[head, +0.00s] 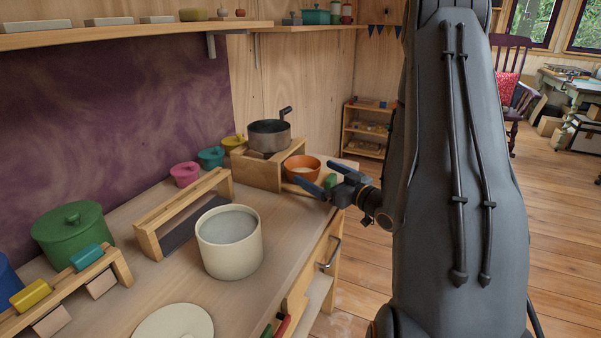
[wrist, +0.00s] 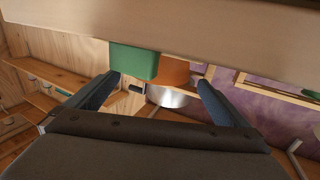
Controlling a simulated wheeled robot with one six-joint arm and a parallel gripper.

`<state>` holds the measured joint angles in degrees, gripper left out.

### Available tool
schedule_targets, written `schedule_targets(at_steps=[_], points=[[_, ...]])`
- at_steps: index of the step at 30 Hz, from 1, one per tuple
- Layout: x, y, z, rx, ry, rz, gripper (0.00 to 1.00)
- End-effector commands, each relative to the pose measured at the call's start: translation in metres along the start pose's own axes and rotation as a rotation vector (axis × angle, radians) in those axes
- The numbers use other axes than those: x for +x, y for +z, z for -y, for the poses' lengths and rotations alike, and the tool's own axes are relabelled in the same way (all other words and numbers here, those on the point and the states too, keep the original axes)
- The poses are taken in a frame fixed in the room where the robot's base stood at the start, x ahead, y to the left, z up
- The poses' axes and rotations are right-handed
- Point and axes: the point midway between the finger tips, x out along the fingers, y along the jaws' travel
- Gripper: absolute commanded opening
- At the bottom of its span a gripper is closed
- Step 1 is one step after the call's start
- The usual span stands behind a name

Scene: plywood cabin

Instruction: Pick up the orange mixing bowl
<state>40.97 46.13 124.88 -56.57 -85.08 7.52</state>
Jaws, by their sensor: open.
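The orange mixing bowl (head: 302,168) stands upright at the far end of the wooden counter, in front of a wooden stand. My gripper (head: 314,173) is open at its near right side, with one finger in front of the bowl and the other to its right. Nothing is held between the fingers. The wrist view shows part of the orange bowl (wrist: 176,72) beyond and between the open fingers. I cannot tell whether a finger touches the bowl.
A green object (head: 330,181) is close to my fingers; it also shows in the wrist view (wrist: 134,60). A metal pot (head: 268,135) sits on the stand (head: 258,169). A cream pot (head: 229,243) and a slatted wooden rack (head: 150,240) stand nearer on the counter.

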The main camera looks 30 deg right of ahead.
Motion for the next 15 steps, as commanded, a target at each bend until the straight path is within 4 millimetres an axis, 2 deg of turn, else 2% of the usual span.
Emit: schedule_targets(at_steps=[5, 15], points=[[0.013, 0.0, 0.0, 0.0, -0.001, 0.001, 1.0], [0.057, 0.0, 0.002, 0.0, -0.003, 0.001, 1.0]])
